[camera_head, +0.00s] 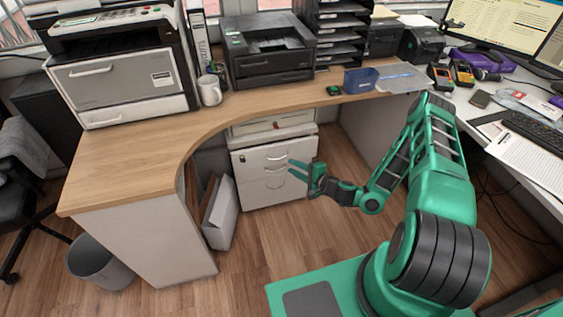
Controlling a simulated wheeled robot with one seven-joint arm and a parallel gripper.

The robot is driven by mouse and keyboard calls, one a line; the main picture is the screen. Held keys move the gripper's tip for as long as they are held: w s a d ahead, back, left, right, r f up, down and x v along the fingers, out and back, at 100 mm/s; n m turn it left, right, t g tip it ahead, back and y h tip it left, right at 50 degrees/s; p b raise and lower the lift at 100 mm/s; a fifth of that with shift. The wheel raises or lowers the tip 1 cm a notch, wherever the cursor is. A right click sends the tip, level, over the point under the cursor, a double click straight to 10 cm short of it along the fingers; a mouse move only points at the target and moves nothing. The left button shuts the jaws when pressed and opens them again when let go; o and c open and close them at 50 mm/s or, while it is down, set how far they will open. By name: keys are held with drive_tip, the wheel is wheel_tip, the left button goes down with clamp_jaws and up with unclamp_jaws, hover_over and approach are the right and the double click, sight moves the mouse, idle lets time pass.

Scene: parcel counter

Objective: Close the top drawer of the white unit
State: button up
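The white unit (255,185) stands on the floor under the curved desk, with several pull handles on its front. Its top drawer (273,137) appears to stand out toward me past the lower fronts, with a pale recess behind its front edge. How far out it is, I cannot tell exactly. Whether a fingertip touches the unit, I cannot tell. The fingers hide a little of the right side of the front.
The wooden desk (135,160) curves above and left of the unit. A white open box (222,212) stands on the floor left of the unit, and a grey bin (100,263) is farther left. The wooden floor (290,228) in front of the unit is clear.

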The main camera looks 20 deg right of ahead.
drive_tip(key=w+a+f+m+h, duration=0.1)
drive_tip(key=w+a+f, duration=0.2)
drive_tip(key=w, duration=0.6)
drive_tip(key=shift+w+f, duration=0.2)
drive_tip(key=shift+f, duration=0.65)
drive_tip(key=shift+a, duration=0.1)
clamp_jaws()
